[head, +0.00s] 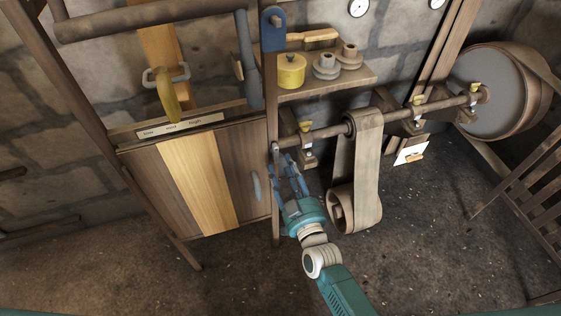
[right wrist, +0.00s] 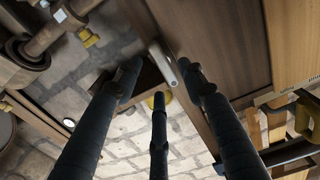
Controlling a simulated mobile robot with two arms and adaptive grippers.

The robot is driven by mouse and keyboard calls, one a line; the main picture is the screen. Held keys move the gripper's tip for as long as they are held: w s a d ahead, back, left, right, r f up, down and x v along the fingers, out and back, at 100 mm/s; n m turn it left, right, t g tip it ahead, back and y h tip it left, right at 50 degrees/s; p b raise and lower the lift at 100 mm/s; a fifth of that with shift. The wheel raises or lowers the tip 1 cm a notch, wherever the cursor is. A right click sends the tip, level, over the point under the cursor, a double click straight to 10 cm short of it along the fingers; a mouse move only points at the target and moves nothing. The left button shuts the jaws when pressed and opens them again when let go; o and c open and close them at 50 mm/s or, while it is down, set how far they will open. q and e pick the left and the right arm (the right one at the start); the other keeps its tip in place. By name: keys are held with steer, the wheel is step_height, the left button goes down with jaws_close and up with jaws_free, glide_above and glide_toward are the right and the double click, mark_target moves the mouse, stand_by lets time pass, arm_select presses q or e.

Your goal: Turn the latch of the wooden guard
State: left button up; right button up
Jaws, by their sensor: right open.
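The wooden guard (head: 198,180) has dark outer panels and a pale middle panel, and looks closed. In the right wrist view, a light grey elongated metal piece (right wrist: 165,66), perhaps the latch, lies by the guard's edge (right wrist: 215,45). My right gripper (head: 286,166) reaches up beside the guard's right post. Its dark fingers (right wrist: 160,76) are spread around the grey piece in that view, with no visible grip on it. My left gripper is out of view.
A shaft (head: 330,131) with a hanging belt (head: 367,160) is close right of my gripper. A large drum (head: 495,95) stands far right. The floor in front is clear.

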steer(key=v, duration=0.8)
steer(key=shift+s, duration=0.2)
steer(key=s+d+f+g+h, duration=0.1)
steer(key=s+d+f+g, duration=0.25)
steer(key=f, duration=0.65)
steer(key=s+d+f+g+h, duration=0.15)
steer(key=s+f, duration=0.35)
steer(key=f, duration=0.5)
steer(key=s+d+f+g, duration=0.3)
steer(key=s+f, duration=0.1)
steer(key=f, duration=0.6)
steer(key=s+d+f+g+h, duration=0.1)
steer(key=s+d+f, duration=0.3)
steer(key=s, duration=0.5)
steer(key=s+d+f+g+h, duration=0.1)
steer(key=s+d+f+g, duration=0.2)
steer(key=s+f, duration=0.3)
steer(key=s+d+f+m+g+h, duration=0.1)
steer(key=s+d+f+g, duration=0.3)
steer(key=s, duration=0.9)
step_height(320, 180, down, 2)
steer(key=shift+s+d+f, duration=0.1)
steer(key=shift+s+d, duration=0.2)
steer(key=shift+d, duration=0.05)
